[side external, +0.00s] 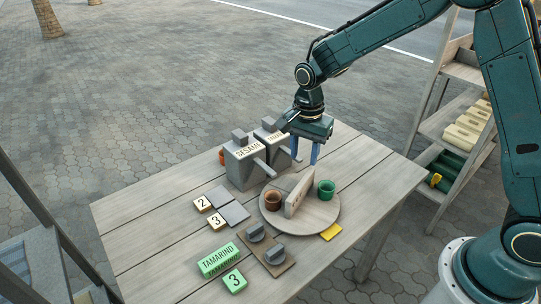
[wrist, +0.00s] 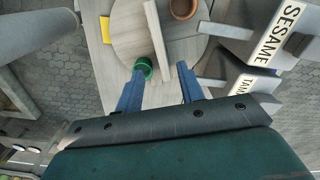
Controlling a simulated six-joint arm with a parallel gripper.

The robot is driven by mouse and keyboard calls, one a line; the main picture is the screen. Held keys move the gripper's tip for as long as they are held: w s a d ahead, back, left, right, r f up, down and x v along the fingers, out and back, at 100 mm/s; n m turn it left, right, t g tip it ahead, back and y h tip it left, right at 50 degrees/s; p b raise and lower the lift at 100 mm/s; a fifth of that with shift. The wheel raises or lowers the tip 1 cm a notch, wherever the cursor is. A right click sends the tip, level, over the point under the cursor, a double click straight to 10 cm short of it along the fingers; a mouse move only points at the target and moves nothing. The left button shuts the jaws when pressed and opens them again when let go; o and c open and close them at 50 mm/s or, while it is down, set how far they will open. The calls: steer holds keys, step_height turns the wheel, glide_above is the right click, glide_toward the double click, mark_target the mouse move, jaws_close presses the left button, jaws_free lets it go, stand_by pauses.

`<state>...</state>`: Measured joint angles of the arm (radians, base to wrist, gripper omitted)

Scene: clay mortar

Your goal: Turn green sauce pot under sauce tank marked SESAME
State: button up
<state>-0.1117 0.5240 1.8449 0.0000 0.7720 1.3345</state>
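The green sauce pot (side external: 326,189) stands on the right of a round wooden turntable (side external: 302,228). A brown pot (side external: 273,201) stands on its left, with an upright divider board (side external: 297,194) between them. The tank marked SESAME (side external: 246,168) stands behind the brown pot; its label also shows in the wrist view (wrist: 278,33). My gripper (side external: 304,160) is open and empty, above the table behind the turntable, beside the tanks. In the wrist view the green pot (wrist: 144,68) appears by the left fingertip, and the divider board (wrist: 157,40) appears between the fingers.
A second tank (side external: 284,158) stands right of SESAME, its label partly hidden. A yellow tab (side external: 331,231) lies by the turntable. Two knobs on a brown plate (side external: 267,252), a green TAMARIND block (side external: 220,260) and numbered tiles (side external: 216,221) lie in front. Shelves (side external: 455,130) stand at right.

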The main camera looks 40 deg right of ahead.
mark_target(301, 184)
step_height(301, 184, down, 13)
stand_by(0.7)
jaws_close()
